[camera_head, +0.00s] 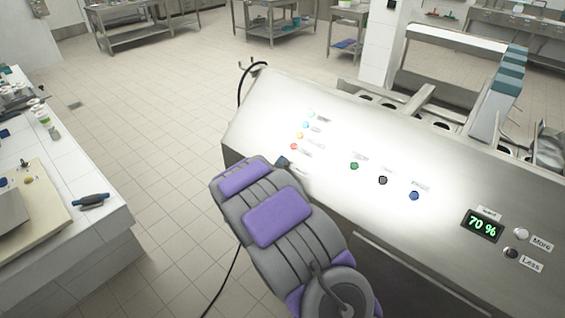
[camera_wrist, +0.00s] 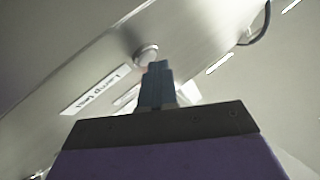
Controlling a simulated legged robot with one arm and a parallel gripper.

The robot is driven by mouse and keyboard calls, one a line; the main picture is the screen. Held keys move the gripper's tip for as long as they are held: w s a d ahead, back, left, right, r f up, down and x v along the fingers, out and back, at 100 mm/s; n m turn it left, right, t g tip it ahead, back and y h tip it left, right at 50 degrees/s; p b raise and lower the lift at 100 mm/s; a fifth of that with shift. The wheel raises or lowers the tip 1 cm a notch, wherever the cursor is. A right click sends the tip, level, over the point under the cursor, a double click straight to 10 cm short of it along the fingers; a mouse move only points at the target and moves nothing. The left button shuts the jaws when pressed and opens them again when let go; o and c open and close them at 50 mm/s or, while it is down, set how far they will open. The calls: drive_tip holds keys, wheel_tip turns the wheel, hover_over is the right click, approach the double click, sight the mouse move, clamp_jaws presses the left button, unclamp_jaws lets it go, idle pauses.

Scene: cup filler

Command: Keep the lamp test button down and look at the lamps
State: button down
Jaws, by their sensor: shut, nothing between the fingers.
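The lamp test button (camera_wrist: 146,54) is a round pale button beside its "Lamp test" label (camera_wrist: 95,90) in the wrist view. My gripper (camera_wrist: 156,68) is shut and empty, its tips right at the button's lower edge; I cannot tell whether they touch or press it. In the head view my gripper (camera_head: 283,162) is at the panel's left front edge and hides the button. Above it is a column of small lamps: pale green (camera_head: 310,114), blue (camera_head: 305,125), orange (camera_head: 299,135) and red (camera_head: 294,146). They look bright, but glare makes it hard to tell if they are lit.
The steel panel (camera_head: 330,210) also carries a green button (camera_head: 354,166), a black button (camera_head: 382,180), a blue button (camera_head: 414,195) and a display (camera_head: 482,226) reading 70 %. A More button (camera_head: 521,234) and a Less button (camera_head: 511,253) are at right. A tiled counter (camera_head: 105,225) stands left.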

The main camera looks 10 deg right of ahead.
drive_tip(key=shift+r, duration=0.1)
drive_tip(key=shift+s+a+r+p, duration=0.3)
drive_tip(key=shift+a+r, duration=0.15)
drive_tip(key=shift+r, duration=0.1)
drive_tip(key=s+a+r+p, duration=0.2)
drive_tip(key=r, duration=0.1)
drive_tip(key=shift+a+r, duration=0.3)
drive_tip(key=shift+a, duration=0.05)
idle(0.4)
drive_tip(key=shift+r, duration=0.1)
